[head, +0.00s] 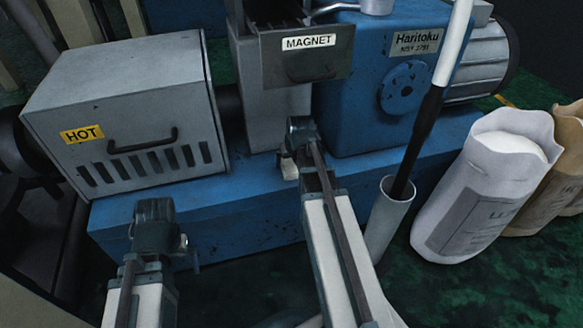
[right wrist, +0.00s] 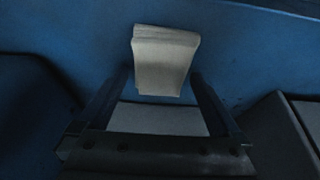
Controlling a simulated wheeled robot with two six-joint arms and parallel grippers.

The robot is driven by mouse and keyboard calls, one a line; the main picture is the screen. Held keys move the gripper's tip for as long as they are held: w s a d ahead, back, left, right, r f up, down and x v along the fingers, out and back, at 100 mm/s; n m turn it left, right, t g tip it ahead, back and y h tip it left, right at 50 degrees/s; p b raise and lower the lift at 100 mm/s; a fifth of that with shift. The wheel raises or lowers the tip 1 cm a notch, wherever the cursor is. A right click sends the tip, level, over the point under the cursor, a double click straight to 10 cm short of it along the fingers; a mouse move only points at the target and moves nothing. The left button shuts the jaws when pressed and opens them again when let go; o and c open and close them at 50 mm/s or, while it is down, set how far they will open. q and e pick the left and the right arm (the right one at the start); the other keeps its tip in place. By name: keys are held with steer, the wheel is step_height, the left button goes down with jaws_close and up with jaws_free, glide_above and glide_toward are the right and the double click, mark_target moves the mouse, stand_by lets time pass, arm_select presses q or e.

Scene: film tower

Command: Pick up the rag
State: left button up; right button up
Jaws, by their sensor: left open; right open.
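The rag (right wrist: 165,62) is a folded beige cloth in the right wrist view, hanging or lying against a blue surface. A pale patch (right wrist: 158,119) shows below it between the fingers; I cannot tell whether it belongs to the rag. In the head view a small pale piece of the rag (head: 289,170) shows at my right gripper (head: 297,150), by the blue machine base. My right gripper (right wrist: 163,100) is open, with its fingers on either side just short of the rag's lower end. My left gripper (head: 158,225) is open and empty, in front of the base at left.
A grey vented box marked HOT (head: 130,115) stands at left on the blue base (head: 250,220). A MAGNET tray (head: 306,62) overhangs above my right gripper. A pole stands in a grey tube (head: 387,220) to the right, beside a paper sack (head: 480,185).

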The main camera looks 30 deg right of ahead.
arm_select(q)
steer(key=shift+f, duration=0.25)
arm_select(e)
steer(key=shift+f, duration=0.25)
steer(key=c, duration=1.2)
arm_select(q)
steer(key=shift+r, duration=0.15)
arm_select(e)
steer(key=shift+r, duration=0.1)
